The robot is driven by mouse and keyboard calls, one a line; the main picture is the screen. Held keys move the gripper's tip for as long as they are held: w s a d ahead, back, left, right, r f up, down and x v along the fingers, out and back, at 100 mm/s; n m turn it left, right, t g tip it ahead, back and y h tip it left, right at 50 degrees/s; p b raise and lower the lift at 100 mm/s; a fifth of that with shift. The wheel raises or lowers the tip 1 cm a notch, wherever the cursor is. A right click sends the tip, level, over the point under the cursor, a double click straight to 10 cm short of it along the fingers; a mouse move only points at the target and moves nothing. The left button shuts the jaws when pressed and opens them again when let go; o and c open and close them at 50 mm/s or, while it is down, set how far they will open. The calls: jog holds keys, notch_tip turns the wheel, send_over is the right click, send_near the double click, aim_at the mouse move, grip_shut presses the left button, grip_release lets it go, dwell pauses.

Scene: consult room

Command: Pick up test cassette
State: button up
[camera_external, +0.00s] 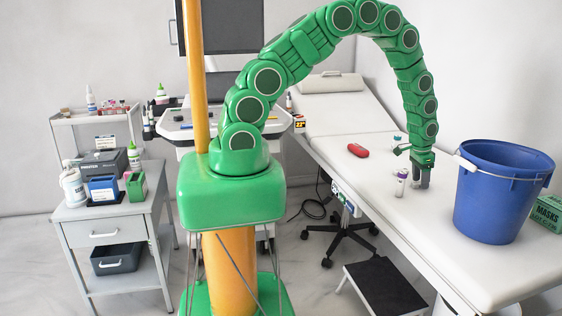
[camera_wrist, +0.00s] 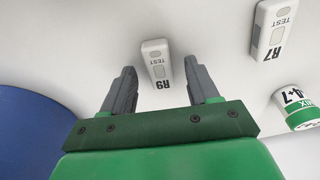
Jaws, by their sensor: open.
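A white test cassette marked R9 (camera_wrist: 156,58) lies on the white surface in the wrist view, in line with the gap between my fingers. A second white cassette marked R7 (camera_wrist: 272,28) lies to the right at the top. My gripper (camera_external: 421,184) points down just over the exam couch (camera_external: 345,120) in the external view. My fingers are apart with nothing held between them, and the R9 cassette shows ahead of the gap. I cannot tell how high above it they are. I cannot make out the cassettes in the external view.
A blue bucket (camera_external: 497,195) stands close right of my gripper; its blue side fills the wrist view's left edge. A small labelled container (camera_wrist: 296,108) is right of my fingers. A vial (camera_external: 401,183) and a red object (camera_external: 357,150) are to the left on the couch. A masks box (camera_external: 548,213) is behind the bucket.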

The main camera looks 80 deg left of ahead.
jog(key=shift+f, duration=0.3)
jog(key=shift+c, duration=0.4)
grip_shut()
jog(key=shift+r, duration=0.15)
